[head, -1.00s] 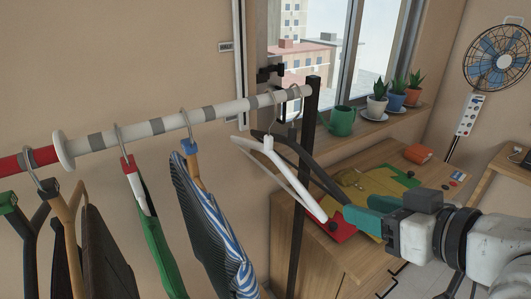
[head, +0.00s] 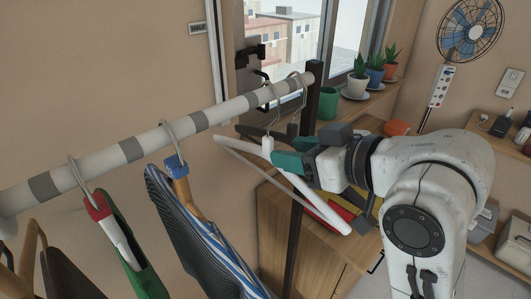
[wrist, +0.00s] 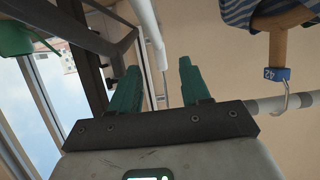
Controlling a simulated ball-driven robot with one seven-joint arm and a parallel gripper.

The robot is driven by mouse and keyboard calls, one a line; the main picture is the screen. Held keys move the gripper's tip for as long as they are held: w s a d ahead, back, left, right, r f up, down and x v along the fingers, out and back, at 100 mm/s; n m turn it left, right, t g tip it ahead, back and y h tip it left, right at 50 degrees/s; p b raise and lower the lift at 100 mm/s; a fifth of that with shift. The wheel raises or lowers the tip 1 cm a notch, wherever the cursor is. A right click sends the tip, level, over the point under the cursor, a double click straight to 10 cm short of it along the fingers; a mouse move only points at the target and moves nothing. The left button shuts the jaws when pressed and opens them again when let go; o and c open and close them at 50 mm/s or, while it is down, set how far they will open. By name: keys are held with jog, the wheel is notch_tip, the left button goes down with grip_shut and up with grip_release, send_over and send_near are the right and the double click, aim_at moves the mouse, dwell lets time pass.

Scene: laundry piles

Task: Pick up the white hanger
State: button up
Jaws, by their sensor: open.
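The white hanger (head: 318,206) hangs empty by its metal hook near the far end of the clothes rail (head: 205,119). My gripper (head: 278,160) is at the hanger's neck, just below the hook, with its green fingers partly hidden by my wrist. In the wrist view, my gripper (wrist: 160,82) is open, and the white hanger (wrist: 149,30) runs between the two fingers, with its thin hook lower down. I cannot tell whether either finger touches it.
A dark hanger (wrist: 112,45) is close to the left finger in the wrist view. A striped garment (head: 205,240) and a green garment (head: 128,245) hang nearer. The black rail post (head: 305,150) stands behind my gripper, beside a wooden cabinet (head: 275,220).

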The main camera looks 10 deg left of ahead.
aim_at(272, 146)
jog(key=x, duration=0.1)
jog(key=p+x, duration=0.1)
jog(key=x, duration=0.3)
jog(key=shift+w+a+r, duration=0.25)
jog(key=shift+a+r, duration=0.05)
jog(key=shift+w+a+f, duration=0.25)
jog(key=shift+w+a, duration=0.05)
jog(key=shift+a, duration=0.05)
jog(key=shift+c, duration=0.4)
grip_shut()
